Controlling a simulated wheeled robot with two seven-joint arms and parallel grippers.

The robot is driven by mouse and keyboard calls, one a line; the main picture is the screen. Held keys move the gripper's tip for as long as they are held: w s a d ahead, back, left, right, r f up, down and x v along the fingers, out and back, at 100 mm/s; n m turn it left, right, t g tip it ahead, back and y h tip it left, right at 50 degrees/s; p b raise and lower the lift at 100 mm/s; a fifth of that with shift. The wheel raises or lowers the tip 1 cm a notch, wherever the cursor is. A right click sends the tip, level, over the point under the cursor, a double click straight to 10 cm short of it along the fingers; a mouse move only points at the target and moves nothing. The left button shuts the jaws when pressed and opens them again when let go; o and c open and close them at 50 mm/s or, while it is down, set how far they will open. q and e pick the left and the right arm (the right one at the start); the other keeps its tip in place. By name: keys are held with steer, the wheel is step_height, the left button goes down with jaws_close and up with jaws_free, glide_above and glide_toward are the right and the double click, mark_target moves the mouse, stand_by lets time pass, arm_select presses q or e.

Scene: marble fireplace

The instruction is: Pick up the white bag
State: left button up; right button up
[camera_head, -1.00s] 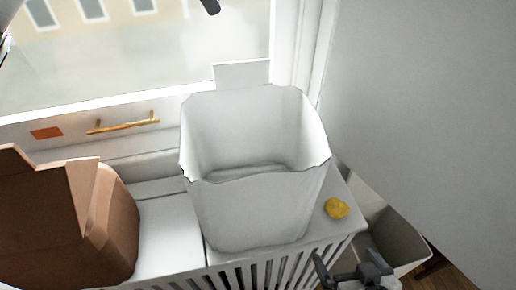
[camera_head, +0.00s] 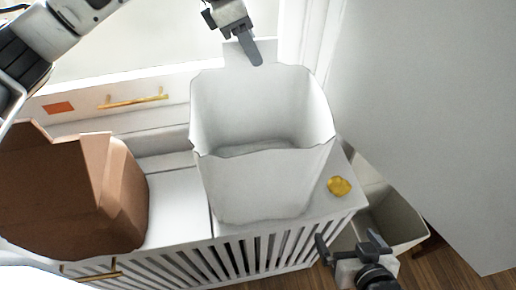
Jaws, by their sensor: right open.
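The white bag (camera_head: 262,180) stands upright and open-topped on a white slatted cabinet (camera_head: 180,215). It looks empty inside, and its raised back flap stands near the window. My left gripper (camera_head: 240,45) hangs just behind and above the bag's back rim, with one dark finger pointing down in front of the back flap; how far its jaws are apart is unclear. My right gripper (camera_head: 350,245) is open and empty, low in front and to the right of the bag, near the cabinet's right front corner. Neither gripper visibly holds the bag.
A brown paper bag (camera_head: 70,195) stands to the left on the cabinet. A yellow lump (camera_head: 339,187) lies right of the white bag. A pale bin (camera_head: 395,215) stands on the floor at right, beside a large white panel (camera_head: 430,120). A window is behind.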

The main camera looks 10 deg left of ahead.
arm_select(q)
steer(key=shift+x, duration=0.85)
steer(key=shift+f+b, duration=0.2)
steer(key=shift+b, duration=0.1)
jaws_close()
